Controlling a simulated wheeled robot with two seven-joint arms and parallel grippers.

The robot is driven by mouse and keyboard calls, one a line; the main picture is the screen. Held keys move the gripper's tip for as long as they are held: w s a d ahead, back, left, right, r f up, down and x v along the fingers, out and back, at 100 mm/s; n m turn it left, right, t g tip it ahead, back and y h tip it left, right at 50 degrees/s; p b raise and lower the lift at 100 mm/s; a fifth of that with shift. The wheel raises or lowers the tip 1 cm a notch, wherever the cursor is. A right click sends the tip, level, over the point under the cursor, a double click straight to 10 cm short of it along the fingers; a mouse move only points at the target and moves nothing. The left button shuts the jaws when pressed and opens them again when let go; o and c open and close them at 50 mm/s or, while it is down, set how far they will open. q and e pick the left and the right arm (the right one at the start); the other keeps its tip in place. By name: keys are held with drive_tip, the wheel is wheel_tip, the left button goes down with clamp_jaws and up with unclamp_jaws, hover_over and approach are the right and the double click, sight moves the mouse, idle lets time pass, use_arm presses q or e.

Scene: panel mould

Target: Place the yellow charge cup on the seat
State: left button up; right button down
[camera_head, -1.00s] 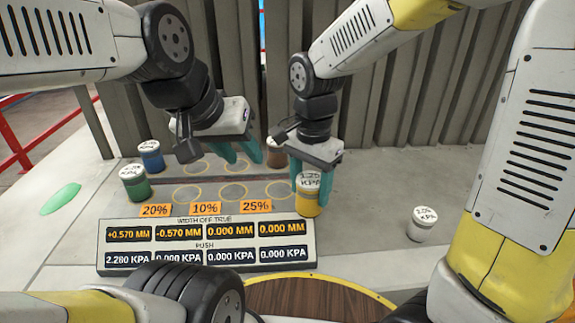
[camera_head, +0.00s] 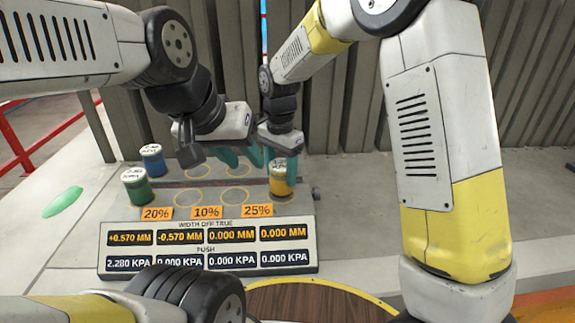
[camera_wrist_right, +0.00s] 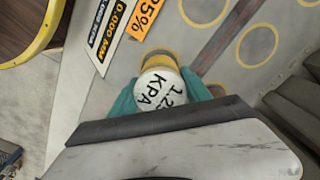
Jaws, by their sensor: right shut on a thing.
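The yellow charge cup (camera_head: 281,184) has a white lid and stands upright at the right end of the front row of ringed seats, beyond the 25% label. My right gripper (camera_head: 280,168) is shut on it. In the right wrist view the cup (camera_wrist_right: 160,88) sits between my teal fingers (camera_wrist_right: 160,98). The seat ring under it is largely hidden, so I cannot tell whether the cup touches down. My left gripper (camera_head: 240,157) hangs empty over the back row, its fingers apart.
The blue cup (camera_head: 152,160) and green cup (camera_head: 137,186) stand at the left end of the board. Empty rings (camera_head: 235,196) lie between them and the yellow cup. The readout panel (camera_head: 208,247) is in front. A corrugated wall (camera_head: 350,110) stands behind.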

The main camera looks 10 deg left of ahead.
drive_tip(key=shift+f, duration=0.45)
drive_tip(key=shift+f, duration=0.15)
drive_tip(key=shift+c, duration=2.4)
unclamp_jaws()
